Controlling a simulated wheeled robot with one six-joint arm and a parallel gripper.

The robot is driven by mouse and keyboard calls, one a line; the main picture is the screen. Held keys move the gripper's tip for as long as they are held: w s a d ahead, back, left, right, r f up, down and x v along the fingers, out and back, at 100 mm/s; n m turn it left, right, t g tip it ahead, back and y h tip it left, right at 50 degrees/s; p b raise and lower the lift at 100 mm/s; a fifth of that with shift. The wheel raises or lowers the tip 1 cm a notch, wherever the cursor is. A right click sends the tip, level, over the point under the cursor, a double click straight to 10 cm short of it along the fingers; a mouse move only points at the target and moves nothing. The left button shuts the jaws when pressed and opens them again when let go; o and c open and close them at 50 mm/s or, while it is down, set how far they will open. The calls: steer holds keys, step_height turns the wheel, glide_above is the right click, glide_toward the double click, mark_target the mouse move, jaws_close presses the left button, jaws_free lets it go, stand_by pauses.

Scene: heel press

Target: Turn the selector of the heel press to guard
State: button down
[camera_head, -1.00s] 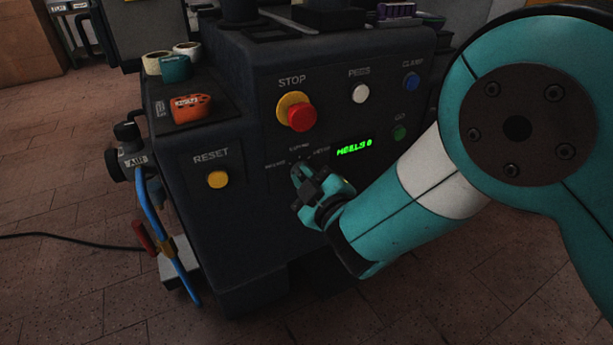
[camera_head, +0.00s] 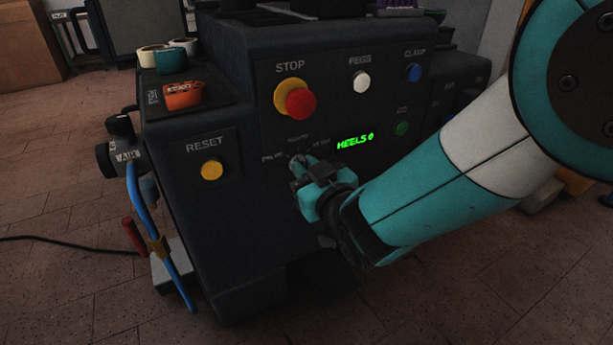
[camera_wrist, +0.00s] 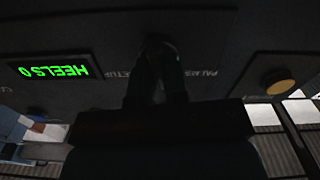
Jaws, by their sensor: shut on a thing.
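The heel press (camera_head: 230,110) is a dark machine with a front control panel. Its selector (camera_wrist: 158,46) is a small dark knob below and left of the green HEELS 0 display (camera_head: 354,141). My gripper (camera_head: 304,168) is shut on the selector; in the wrist view its fingers (camera_wrist: 157,78) reach up to the knob from either side. The knob is mostly hidden by the fingers, and its pointing direction cannot be told. Small labels sit around it, too dim to read surely in the head view.
A red STOP button (camera_head: 299,103) is above the selector. A yellow RESET button (camera_head: 212,170) is to the left. White (camera_head: 362,82), blue (camera_head: 413,73) and green (camera_head: 402,128) buttons are to the right. A blue hose (camera_head: 142,215) hangs at the left side.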

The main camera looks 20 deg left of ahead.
steer(key=shift+m+b, duration=0.4)
steer(key=shift+m, duration=0.4)
steer(key=shift+r, duration=0.1)
steer(key=c, duration=1.1)
jaws_free()
steer(key=shift+c, duration=0.2)
steer(key=b+v, duration=1.1)
steer(key=v, duration=0.6)
steer(key=shift+d+b, duration=0.2)
steer(key=shift+b, duration=0.1)
